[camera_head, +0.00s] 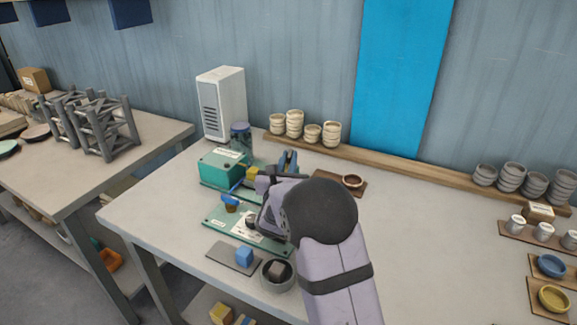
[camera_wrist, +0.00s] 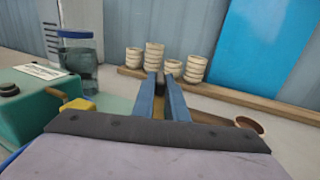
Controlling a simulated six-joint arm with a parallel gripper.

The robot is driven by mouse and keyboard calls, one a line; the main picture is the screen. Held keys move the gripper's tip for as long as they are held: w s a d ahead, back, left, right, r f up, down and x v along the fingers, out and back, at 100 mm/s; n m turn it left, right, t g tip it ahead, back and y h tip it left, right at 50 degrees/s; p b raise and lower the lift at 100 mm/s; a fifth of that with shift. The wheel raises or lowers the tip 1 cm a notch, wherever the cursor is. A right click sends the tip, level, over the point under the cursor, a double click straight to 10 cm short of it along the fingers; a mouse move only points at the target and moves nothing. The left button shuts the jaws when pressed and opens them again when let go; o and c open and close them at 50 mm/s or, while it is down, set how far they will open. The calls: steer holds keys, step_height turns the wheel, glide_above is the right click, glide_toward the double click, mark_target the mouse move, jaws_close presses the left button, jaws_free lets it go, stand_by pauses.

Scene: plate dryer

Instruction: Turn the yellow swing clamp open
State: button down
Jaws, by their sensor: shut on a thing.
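The yellow swing clamp (camera_head: 254,173) is a small yellow block at the right side of the green dryer box (camera_head: 222,167). In the wrist view the yellow part (camera_wrist: 78,104) shows at the lower left, with a short brass-coloured piece beside it. My gripper (camera_head: 288,160) is just right of the clamp, its blue fingers pointing toward the wall. In the wrist view my gripper (camera_wrist: 160,88) is shut on a small dark piece (camera_wrist: 160,82) between the fingertips. The yellow block is outside the fingers. My wrist hides part of the clamp's surroundings.
A glass jar (camera_head: 241,138) and a white vented unit (camera_head: 221,103) stand behind the box. Cream cup stacks (camera_head: 295,124) line the wall. A brown dish (camera_head: 352,181) is to the right. A green board (camera_head: 215,216) and grey bowl (camera_head: 278,284) are in front. The table's right middle is clear.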

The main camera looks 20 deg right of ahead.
steer(key=shift+s+d+f+n+t+y+b, duration=0.15)
steer(key=shift+n+t+y+b, duration=0.35)
steer(key=shift+b, duration=2.25)
steer(key=shift+w+f+n+t+y+b, duration=0.2)
steer(key=shift+n+y+b, duration=0.5)
steer(key=shift+b, duration=2)
steer(key=y+b, duration=0.1)
steer(key=b, duration=0.2)
steer(key=shift+r, duration=0.1)
steer(key=shift+r+b, duration=0.2)
steer(key=shift+b, duration=0.95)
steer(key=c, duration=1.8)
jaws_free()
steer(key=shift+r, duration=0.1)
steer(key=shift+o, duration=0.2)
steer(key=shift+s, duration=0.25)
steer(key=shift+b+v, duration=0.5)
steer(key=shift+v, duration=3.05)
steer(key=shift+d, duration=0.1)
